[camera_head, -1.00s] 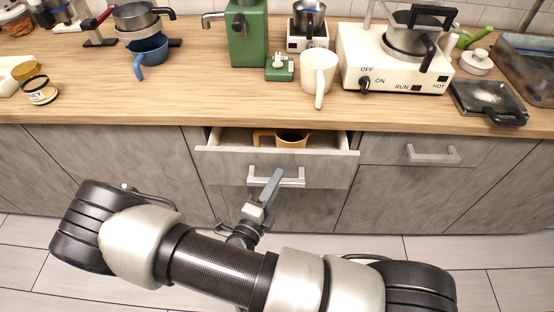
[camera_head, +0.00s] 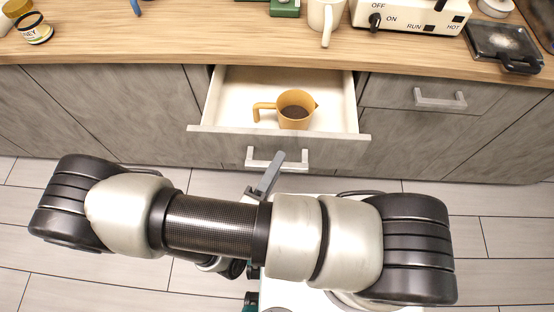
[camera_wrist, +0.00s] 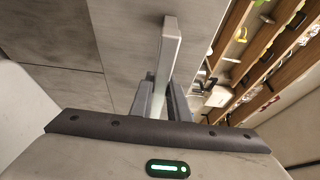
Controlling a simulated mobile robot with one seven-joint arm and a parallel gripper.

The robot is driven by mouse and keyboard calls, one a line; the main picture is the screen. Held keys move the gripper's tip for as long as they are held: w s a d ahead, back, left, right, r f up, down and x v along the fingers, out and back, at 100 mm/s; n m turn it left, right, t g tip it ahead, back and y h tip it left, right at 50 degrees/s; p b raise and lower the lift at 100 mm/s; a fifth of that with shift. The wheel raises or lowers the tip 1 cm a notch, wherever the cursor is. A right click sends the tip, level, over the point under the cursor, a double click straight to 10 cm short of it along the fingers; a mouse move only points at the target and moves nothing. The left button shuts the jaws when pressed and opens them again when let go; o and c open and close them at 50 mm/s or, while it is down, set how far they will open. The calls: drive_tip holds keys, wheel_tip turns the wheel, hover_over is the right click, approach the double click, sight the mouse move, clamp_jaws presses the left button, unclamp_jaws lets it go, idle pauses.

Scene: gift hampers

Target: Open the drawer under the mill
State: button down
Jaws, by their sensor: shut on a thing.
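The drawer (camera_head: 225,95) stands well open below the counter, its pale inside showing. An orange mug (camera_head: 296,106) with dark contents stands in it, handle to the left. The drawer's silver bar handle (camera_head: 262,164) is on its front. My gripper (camera_head: 277,170) is at this handle, shut on it. In the wrist view the handle (camera_wrist: 168,50) runs between my gripper's fingers (camera_wrist: 160,105). The mill is not clearly in view; only the bottom edge of a green object (camera_head: 285,8) shows above the counter's middle.
A closed drawer with its own handle (camera_head: 440,98) is to the right. On the counter (camera_head: 190,45) stand a cream mug (camera_head: 325,18), a white machine with switches (camera_head: 410,15), a dark square scale-like plate (camera_head: 503,45) and a labelled jar (camera_head: 35,28). Tiled floor lies below.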

drive_tip(key=c, duration=1.7)
unclamp_jaws()
drive_tip(key=v, duration=1.7)
drive_tip(key=shift+s+a+b, duration=0.1)
drive_tip(key=shift+s+b, duration=0.05)
drive_tip(key=shift+b, duration=0.15)
